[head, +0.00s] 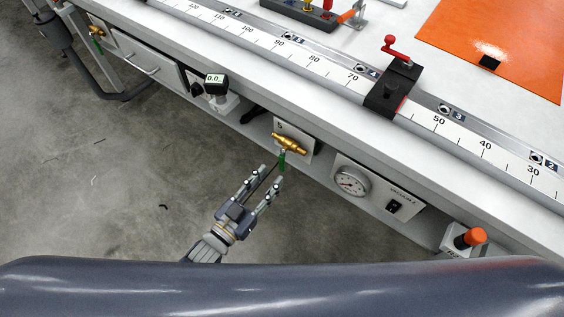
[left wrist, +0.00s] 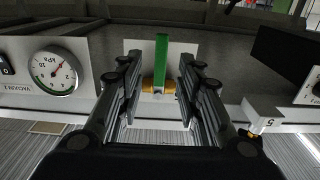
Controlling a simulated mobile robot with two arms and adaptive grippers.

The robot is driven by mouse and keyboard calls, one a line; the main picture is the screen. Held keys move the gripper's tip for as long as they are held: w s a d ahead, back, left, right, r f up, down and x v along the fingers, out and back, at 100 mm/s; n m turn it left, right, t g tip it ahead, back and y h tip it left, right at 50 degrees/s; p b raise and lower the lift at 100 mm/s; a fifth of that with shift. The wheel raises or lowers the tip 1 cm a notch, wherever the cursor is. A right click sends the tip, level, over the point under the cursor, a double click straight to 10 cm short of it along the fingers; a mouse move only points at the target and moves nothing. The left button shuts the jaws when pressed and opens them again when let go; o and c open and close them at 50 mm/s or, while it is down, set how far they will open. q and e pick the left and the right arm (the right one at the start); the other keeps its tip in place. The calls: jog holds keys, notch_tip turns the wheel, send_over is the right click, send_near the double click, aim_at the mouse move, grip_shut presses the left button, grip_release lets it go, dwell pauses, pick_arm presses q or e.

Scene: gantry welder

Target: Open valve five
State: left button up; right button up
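A brass valve (head: 289,143) with a green lever (head: 282,161) sits on a white plate on the bench's front side. The lever points down and outward in the head view. My left gripper (head: 271,174) is open just in front of the lever. In the left wrist view the green lever (left wrist: 161,66) appears between the two spread fingers, with a visible gap on each side. My right gripper is not in view.
A vacuum gauge (head: 350,182) and a black switch (head: 394,207) lie right of the valve. An orange knob (head: 470,237) is farther right. Another brass valve (head: 97,32) is far left. Open floor lies in front.

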aim_at(281, 166)
pick_arm(q)
jog(key=x, duration=0.6)
jog(key=shift+w+d, duration=0.25)
jog(key=shift+w, duration=0.05)
grip_shut()
